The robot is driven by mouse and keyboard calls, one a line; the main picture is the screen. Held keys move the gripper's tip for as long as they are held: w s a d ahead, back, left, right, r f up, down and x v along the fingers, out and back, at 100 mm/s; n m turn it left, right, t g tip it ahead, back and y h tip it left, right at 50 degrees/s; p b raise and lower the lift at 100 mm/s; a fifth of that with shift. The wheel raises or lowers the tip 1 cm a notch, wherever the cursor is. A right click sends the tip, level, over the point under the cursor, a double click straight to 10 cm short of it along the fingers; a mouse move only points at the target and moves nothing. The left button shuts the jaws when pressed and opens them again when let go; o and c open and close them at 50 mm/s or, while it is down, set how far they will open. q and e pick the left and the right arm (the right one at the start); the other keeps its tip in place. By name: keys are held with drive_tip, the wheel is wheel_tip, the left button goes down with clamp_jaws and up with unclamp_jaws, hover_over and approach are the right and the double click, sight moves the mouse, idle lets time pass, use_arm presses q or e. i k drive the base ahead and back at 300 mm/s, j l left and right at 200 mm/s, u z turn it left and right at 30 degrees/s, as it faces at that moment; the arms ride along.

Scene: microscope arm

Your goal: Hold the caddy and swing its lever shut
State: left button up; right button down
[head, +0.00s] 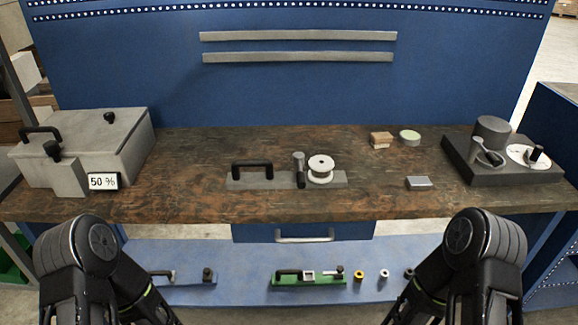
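A low grey caddy (262,182) with a black loop handle (252,166) lies near the front edge of the bench, at the middle. At its right part stand a white spool (320,168) and a grey upright piece that looks like the lever (299,161), with a black grip (301,180) at its lower end. Whether the lever is open or shut is hard to tell at this size. My two arms rise at the lower left and lower right corners, well apart from the caddy. Both grippers are below the picture and out of sight.
A grey box (105,142) with a "50 %" sign (103,181) stands at left. A dark block with a white disc (523,155) stands at right. Small blocks (381,139) lie right of centre. A lower shelf (240,268) holds a green-based piece (310,281).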

sight(298, 157)
drive_tip(key=i+j+z, duration=0.25)
drive_tip(key=j, duration=0.2)
drive_tip(key=j+z, duration=0.3)
drive_tip(key=j, duration=0.2)
drive_tip(key=i+j+z, duration=0.25)
drive_tip(key=j, duration=0.3)
drive_tip(key=j+z, duration=0.3)
drive_tip(key=j, duration=0.2)
drive_tip(key=k, duration=0.05)
